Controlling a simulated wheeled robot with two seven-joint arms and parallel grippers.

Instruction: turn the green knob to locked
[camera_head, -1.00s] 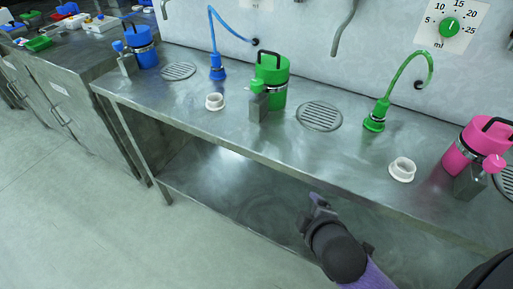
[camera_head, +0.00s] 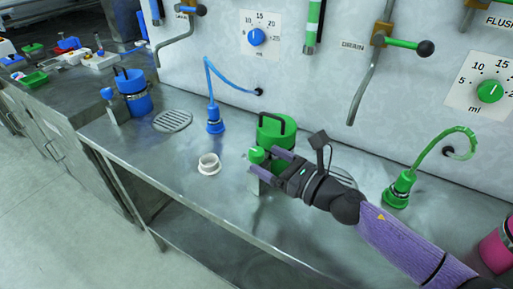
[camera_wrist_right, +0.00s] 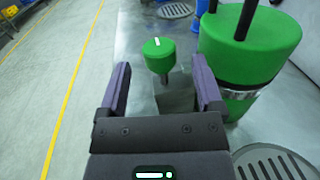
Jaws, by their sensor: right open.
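The small green knob (camera_head: 257,155) sits on a short stem above a grey metal block, beside the green drum (camera_head: 272,128) with its black handle. In the right wrist view the knob (camera_wrist_right: 158,48) shows a white mark on top, running roughly away from me. My right gripper (camera_head: 270,164) is open, its two purple fingers reaching toward the knob from the right. In the right wrist view the knob appears between and just beyond the fingertips (camera_wrist_right: 161,68), with a gap on both sides. No locked marking is legible. My left gripper is not in view.
A green dosing dial (camera_head: 490,91) and a drain lever (camera_head: 405,44) are on the back wall. A white ring (camera_head: 209,164) lies on the steel bench left of the gripper. A blue drum (camera_head: 133,93) stands farther left; a green hose nozzle (camera_head: 399,188) is right.

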